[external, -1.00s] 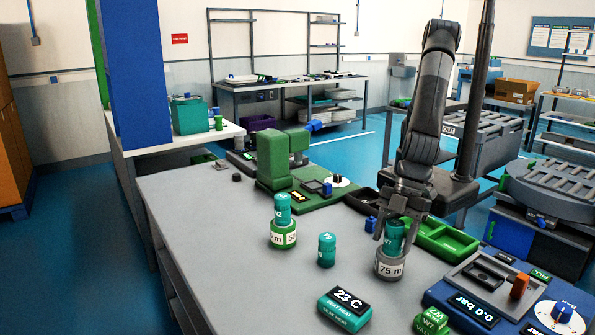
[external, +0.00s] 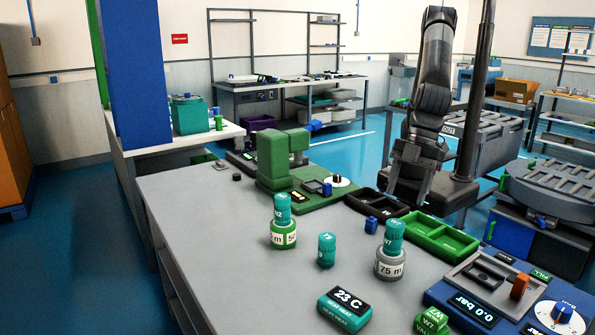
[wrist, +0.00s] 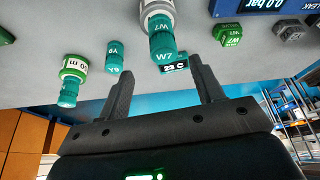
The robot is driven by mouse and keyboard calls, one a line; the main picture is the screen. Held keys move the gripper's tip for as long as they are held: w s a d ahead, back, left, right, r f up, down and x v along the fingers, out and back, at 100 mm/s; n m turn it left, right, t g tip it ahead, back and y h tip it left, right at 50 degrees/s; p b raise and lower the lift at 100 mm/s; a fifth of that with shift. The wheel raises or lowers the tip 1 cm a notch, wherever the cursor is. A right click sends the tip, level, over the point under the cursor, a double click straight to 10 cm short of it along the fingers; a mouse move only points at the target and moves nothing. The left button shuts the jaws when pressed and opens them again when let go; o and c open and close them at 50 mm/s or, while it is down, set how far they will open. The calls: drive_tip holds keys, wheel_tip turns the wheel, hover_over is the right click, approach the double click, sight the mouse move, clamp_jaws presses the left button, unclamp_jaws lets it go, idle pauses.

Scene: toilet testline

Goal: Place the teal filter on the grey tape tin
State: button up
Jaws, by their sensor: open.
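A teal filter (external: 393,236) stands on the grey tape tin (external: 390,266), which is marked 75 m, at the right of the bench. It leans slightly and touches the tin's top. In the wrist view the same filter, marked W7 (wrist: 162,42), and the tin (wrist: 156,8) show ahead of my gripper. My gripper (wrist: 164,78) is open and empty, drawn back from the filter. In the external view it is above and behind the tin. Another teal filter (external: 283,208) sits on the green tape tin (external: 283,236), and a third teal filter (external: 326,249) stands on the bench.
A teal 23 C display (external: 344,309) is at the front. A green tray (external: 440,238) and a blue block (external: 371,224) are close behind the grey tin. A blue gauge panel (external: 500,305) stands at right.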

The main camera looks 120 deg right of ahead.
drive_tip(key=s+d+r+m, duration=0.1)
drive_tip(key=s+d+r, duration=0.35)
drive_tip(key=d, duration=0.55)
drive_tip(key=s+d+r, duration=0.3)
drive_tip(key=d+r, duration=0.2)
drive_tip(key=d, duration=0.4)
drive_tip(key=s+d+r+m+t, duration=0.1)
drive_tip(key=s+d, duration=1.2)
drive_tip(key=s, duration=0.4)
drive_tip(key=shift+s+d+h, duration=0.25)
drive_tip(key=shift+d+h, duration=0.15)
